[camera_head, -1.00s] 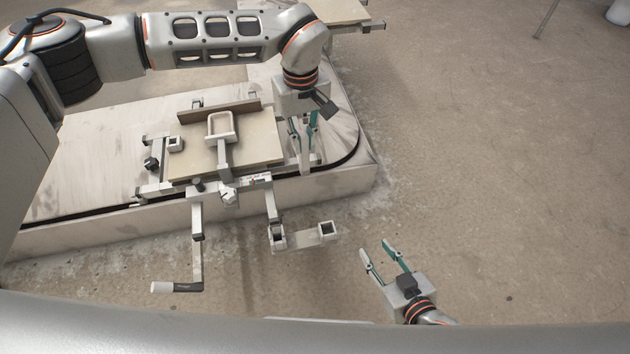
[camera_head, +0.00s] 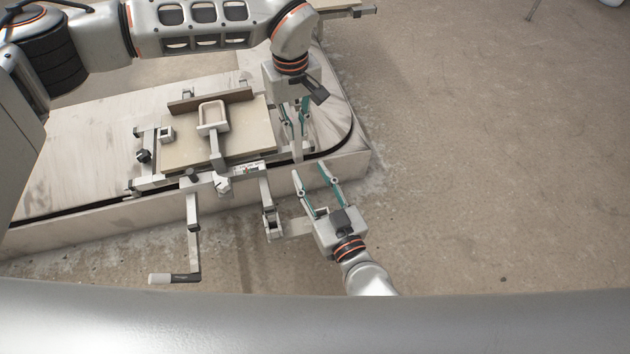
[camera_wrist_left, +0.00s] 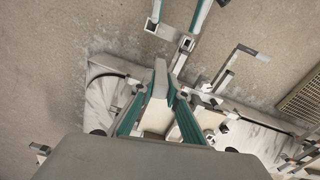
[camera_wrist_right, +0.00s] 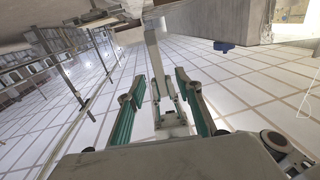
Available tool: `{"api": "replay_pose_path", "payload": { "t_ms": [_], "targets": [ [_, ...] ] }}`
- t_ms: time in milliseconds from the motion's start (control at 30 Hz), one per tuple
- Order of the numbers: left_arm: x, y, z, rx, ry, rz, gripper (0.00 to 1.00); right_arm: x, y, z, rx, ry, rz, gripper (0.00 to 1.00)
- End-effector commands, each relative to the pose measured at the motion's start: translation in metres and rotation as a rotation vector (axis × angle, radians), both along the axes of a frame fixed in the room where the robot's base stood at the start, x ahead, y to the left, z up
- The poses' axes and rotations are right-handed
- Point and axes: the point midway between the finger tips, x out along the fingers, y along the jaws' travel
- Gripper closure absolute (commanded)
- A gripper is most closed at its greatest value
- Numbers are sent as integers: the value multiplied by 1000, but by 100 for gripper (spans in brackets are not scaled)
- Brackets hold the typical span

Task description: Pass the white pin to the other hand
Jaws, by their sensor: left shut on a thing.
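The white pin (camera_head: 297,149) hangs upright between the fingertips of my left gripper (camera_head: 296,134), which is shut on it near the carousel's rounded corner. In the left wrist view the pin (camera_wrist_left: 160,80) stands between the teal fingers and reaches past their tips. My right gripper (camera_head: 309,171) is open and empty, just below the pin in the head view, with its fingers pointing up toward it. Its fingertips also show at the top of the left wrist view. In the right wrist view a pale upright shape lies between the open fingers (camera_wrist_right: 160,82); I cannot tell whether it is the pin.
A board (camera_head: 255,135) with a pale U-shaped bracket (camera_head: 213,114) lies on the carousel base (camera_head: 75,150). Square-socketed arms (camera_head: 271,222) stick out from its front, close left of my right gripper. A crank handle (camera_head: 175,278) hangs lower left. Floor at right is clear.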

Motion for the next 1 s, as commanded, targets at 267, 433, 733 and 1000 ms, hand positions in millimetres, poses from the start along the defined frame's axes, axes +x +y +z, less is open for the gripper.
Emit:
{"api": "replay_pose_path", "payload": {
  "t_ms": [267,433,733,1000],
  "targets": [
    [0,0,0,-1,0,0,100,46,21,2,0,-3,1,65],
    [0,0,0,-1,0,0,100,70,33,2,-1,-3,2,65],
    [0,0,0,-1,0,0,100,92,44,0,0,0,1,65],
    [0,0,0,0,0,0,100,94,44,0,0,0,1,65]
  ]
}}
